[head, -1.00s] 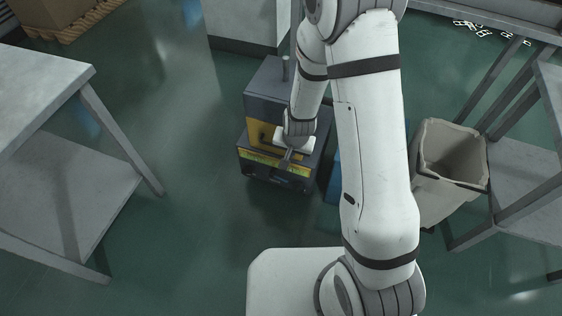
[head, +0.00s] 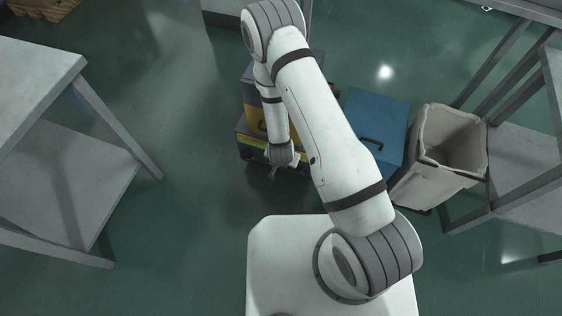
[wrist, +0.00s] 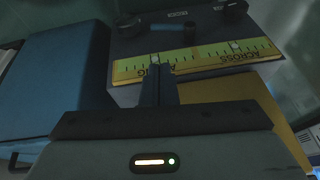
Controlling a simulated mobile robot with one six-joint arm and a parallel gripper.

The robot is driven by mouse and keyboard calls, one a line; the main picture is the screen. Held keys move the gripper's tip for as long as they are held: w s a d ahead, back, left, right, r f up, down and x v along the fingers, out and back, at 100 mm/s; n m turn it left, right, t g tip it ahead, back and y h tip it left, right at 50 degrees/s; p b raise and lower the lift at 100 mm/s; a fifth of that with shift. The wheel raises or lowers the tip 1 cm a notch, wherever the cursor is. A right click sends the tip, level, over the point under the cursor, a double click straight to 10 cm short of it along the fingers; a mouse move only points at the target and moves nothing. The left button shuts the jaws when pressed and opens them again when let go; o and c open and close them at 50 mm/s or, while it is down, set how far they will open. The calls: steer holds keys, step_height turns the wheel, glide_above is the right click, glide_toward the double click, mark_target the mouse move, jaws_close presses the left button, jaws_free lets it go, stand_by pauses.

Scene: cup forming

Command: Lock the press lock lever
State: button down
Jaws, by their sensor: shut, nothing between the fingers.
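The press (head: 254,118) is a dark grey and yellow machine beside my arm in the head view, partly hidden by my arm. In the wrist view its dark front (wrist: 200,34) carries dark knob-like parts and a yellow ruled strip (wrist: 205,58). A small dark handle shows against the yellow face in the head view, but I cannot tell whether it is the lock lever. My gripper (wrist: 157,66) is shut and empty, its fingertips in front of the strip. I cannot tell whether they touch it. In the head view it is at the press's near side.
A blue box (head: 376,125) with a dark handle stands right of the press. A beige bin (head: 438,160) is beside it. Grey tables stand at the left (head: 40,70) and right (head: 530,150). The green floor between the left table and the press is clear.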

steer(key=b+x, duration=0.3)
steer(key=x, duration=1)
steer(key=shift+a+f+b, duration=0.3)
steer(key=shift+a+f, duration=0.15)
